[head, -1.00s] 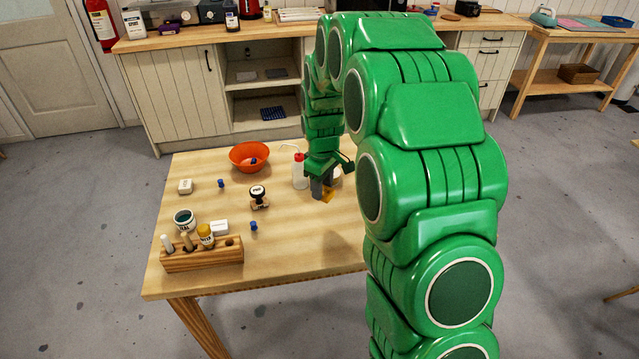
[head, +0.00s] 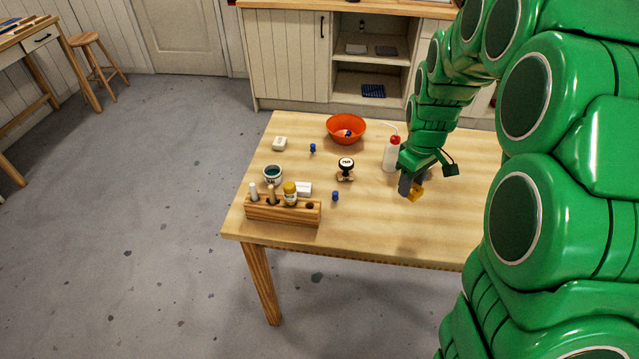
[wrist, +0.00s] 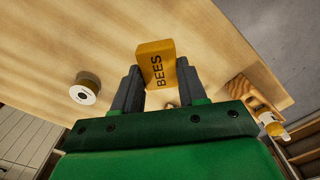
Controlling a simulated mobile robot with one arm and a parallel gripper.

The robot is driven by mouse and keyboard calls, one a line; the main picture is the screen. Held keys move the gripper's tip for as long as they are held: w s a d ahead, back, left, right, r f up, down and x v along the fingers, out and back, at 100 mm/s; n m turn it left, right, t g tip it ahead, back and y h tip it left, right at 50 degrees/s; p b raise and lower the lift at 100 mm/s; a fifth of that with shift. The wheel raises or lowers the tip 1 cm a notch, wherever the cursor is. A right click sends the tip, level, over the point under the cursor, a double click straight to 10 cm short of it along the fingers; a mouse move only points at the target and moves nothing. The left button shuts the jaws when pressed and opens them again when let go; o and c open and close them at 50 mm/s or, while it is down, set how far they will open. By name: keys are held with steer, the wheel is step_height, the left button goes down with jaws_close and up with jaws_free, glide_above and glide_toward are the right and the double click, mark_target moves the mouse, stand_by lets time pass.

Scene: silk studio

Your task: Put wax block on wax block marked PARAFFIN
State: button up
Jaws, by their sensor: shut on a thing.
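My gripper (head: 410,186) is shut on a yellow-orange wax block (head: 416,193) over the right part of the table. In the wrist view the block (wrist: 156,62) reads BEES and sits between the two dark fingers of my gripper (wrist: 160,82). Two white blocks are on the table in the head view. One white block (head: 279,143) lies at the back left; the other white block (head: 304,188) lies behind the wooden rack. No PARAFFIN mark is legible on either, so I cannot tell which one bears it.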

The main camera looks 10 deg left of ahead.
steer(key=s+a+r+n, duration=0.1)
steer(key=s+a+n, duration=0.25)
steer(key=a, duration=0.85)
steer(key=s+a+r+n, duration=0.2)
steer(key=a+n, duration=0.3)
steer(key=a, duration=0.6)
glide_above(301, 187)
steer(key=s, duration=0.1)
steer(key=f, duration=0.9)
steer(key=shift+d, duration=0.25)
steer(key=shift+w+a+f, duration=0.25)
steer(key=shift+w+f, duration=0.25)
steer(key=shift+f, duration=1.7)
steer(key=shift+f, duration=0.1)
steer(key=o, duration=1.1)
